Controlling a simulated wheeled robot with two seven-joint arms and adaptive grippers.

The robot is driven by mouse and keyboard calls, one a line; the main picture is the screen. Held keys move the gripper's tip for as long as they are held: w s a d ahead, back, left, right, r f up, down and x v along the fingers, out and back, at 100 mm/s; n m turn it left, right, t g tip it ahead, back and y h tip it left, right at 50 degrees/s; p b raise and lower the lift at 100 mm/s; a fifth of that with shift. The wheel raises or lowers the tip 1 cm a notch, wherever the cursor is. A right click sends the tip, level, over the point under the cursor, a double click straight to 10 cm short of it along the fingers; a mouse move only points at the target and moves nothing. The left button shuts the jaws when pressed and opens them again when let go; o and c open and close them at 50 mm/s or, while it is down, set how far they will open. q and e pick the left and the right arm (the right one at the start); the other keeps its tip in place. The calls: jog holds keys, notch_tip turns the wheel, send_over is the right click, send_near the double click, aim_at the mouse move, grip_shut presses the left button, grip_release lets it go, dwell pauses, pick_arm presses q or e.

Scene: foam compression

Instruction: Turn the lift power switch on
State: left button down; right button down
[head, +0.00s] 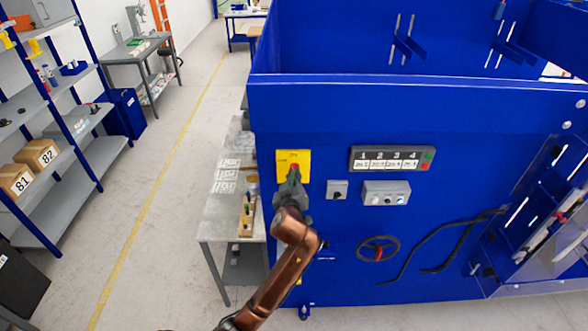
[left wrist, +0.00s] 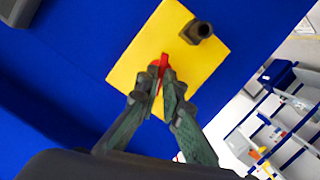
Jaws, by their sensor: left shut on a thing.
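The lift power switch is a red handle on a square yellow plate (head: 283,158) on the blue machine's front panel. My left gripper (head: 293,174) reaches up to it, with its fingers in front of the plate and covering most of the handle. In the left wrist view the fingers (left wrist: 161,80) are closed around the red handle (left wrist: 163,64), at the lower part of the yellow plate (left wrist: 150,45). A dark round post (left wrist: 197,32) sticks out near a corner of the plate. My right gripper is not in view.
To the right on the blue panel are a numbered display box (head: 392,159), a small grey switch box (head: 337,190), a grey control box (head: 387,193) and a handwheel (head: 378,249). A grey table (head: 222,207) stands left of the machine. The floor aisle further left is clear.

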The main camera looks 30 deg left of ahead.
pick_arm(q)
jog(key=shift+f+m+g+p, duration=0.1)
jog(key=shift+m+g+p, duration=0.2)
jog(key=shift+m+p, duration=0.7)
jog(key=shift+d+m+y, duration=0.1)
jog(key=shift+m+y, duration=0.2)
jog(key=shift+m, duration=0.7)
jog(key=c, duration=1.3)
grip_release()
jog(key=v, duration=0.3)
jog(key=f+v, duration=0.1)
jog(key=v, duration=0.2)
jog(key=shift+s+d, duration=0.4)
